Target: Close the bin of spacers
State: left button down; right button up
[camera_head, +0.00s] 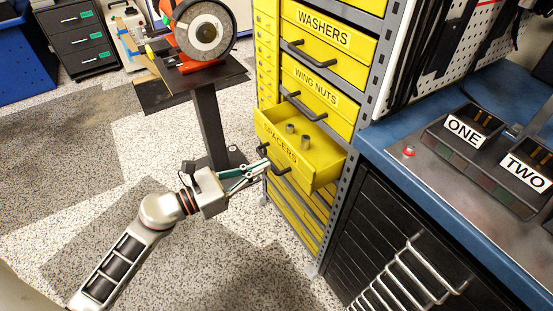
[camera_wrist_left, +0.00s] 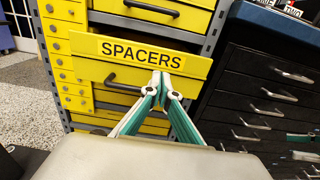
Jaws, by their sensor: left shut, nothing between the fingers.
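The yellow bin labelled SPACERS (camera_head: 318,165) is pulled out of the yellow cabinet, below the WING NUTS bin, in the head view. A few small grey spacers (camera_head: 291,129) lie inside it. In the left wrist view its front panel (camera_wrist_left: 195,62) fills the upper middle, with a dark handle (camera_wrist_left: 125,80) under the label. My left gripper (camera_head: 267,163) is shut and empty, with its fingertips at the front of the bin near the handle. In the left wrist view the fingertips (camera_wrist_left: 160,76) overlap the panel's lower part; I cannot tell whether they touch. My right gripper is not in view.
The closed WASHERS bin (camera_head: 324,38) and WING NUTS bin (camera_head: 318,89) are above. A blue workbench (camera_head: 385,146) with boxes marked ONE and TWO stands at right, over black drawers (camera_head: 365,245). A bench grinder (camera_head: 203,35) stands behind. The speckled floor at left is clear.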

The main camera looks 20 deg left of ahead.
aim_at(288, 155)
pick_arm(q)
jog(key=x, duration=0.5)
jog(key=shift+f, duration=0.1)
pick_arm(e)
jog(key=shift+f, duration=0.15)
pick_arm(q)
jog(key=x, duration=1)
jog(key=shift+s, duration=0.1)
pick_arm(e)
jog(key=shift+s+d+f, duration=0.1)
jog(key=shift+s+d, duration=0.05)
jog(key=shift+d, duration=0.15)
